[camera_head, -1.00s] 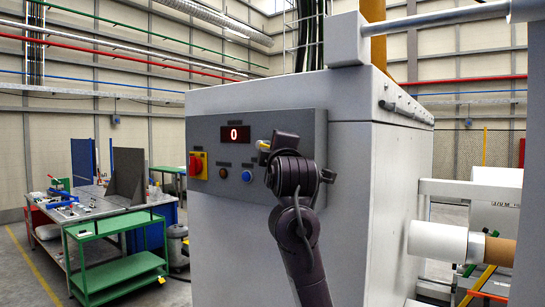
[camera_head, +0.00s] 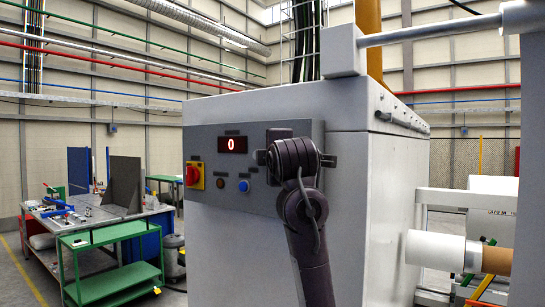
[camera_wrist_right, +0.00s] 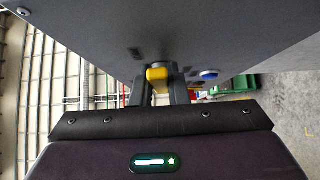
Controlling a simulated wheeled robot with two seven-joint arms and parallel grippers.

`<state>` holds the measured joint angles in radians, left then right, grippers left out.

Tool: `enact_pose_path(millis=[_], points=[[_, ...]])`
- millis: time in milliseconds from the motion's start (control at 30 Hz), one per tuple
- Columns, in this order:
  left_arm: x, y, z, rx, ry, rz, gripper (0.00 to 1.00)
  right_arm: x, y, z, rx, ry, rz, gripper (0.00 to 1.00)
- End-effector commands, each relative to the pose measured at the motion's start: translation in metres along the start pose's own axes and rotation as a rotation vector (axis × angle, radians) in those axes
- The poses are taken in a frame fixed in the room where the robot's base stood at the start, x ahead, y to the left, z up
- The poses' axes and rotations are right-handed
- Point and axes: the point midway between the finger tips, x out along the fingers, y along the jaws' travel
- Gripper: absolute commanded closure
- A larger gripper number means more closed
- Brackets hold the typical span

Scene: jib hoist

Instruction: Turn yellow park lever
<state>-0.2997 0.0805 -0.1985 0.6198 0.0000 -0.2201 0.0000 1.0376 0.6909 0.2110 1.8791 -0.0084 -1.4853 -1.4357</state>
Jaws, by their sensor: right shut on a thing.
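The yellow park lever (camera_wrist_right: 157,76) shows in the wrist view, standing out from the grey control panel. My right gripper (camera_wrist_right: 160,88) has a dark finger on either side of it and is shut on it. In the head view my right arm comes up from below to the control panel (camera_head: 217,197), and its wrist hides the lever and the fingertips. My left gripper is in no view.
The panel has a red display (camera_head: 233,145) reading 0, a red knob on a yellow plate (camera_head: 194,175) and a blue button (camera_head: 244,186), all left of my wrist. A green cart (camera_head: 112,262) and a workbench (camera_head: 85,215) stand farther left.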

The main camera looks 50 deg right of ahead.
Motion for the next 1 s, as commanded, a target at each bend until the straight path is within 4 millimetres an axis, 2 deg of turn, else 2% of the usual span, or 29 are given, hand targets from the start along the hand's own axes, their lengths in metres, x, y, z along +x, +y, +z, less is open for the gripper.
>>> enact_pose_path(millis=[33, 200, 533, 800, 1000], points=[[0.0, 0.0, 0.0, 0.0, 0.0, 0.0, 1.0, 0.0, 0.002, 0.0, -0.001, 0.0, 0.004, 0.83], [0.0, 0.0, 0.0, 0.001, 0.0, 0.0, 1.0, 0.0, 0.001, 0.0, -0.001, 0.0, 0.003, 0.64], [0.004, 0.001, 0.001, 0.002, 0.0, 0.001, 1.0, -0.005, -0.001, 0.0, 0.0, 0.001, 0.005, 0.64], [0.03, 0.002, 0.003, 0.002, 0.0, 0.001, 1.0, -0.049, -0.003, 0.001, 0.001, 0.001, 0.008, 0.64], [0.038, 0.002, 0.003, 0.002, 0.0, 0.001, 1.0, -0.073, -0.001, 0.0, 0.0, 0.001, 0.004, 0.64]])
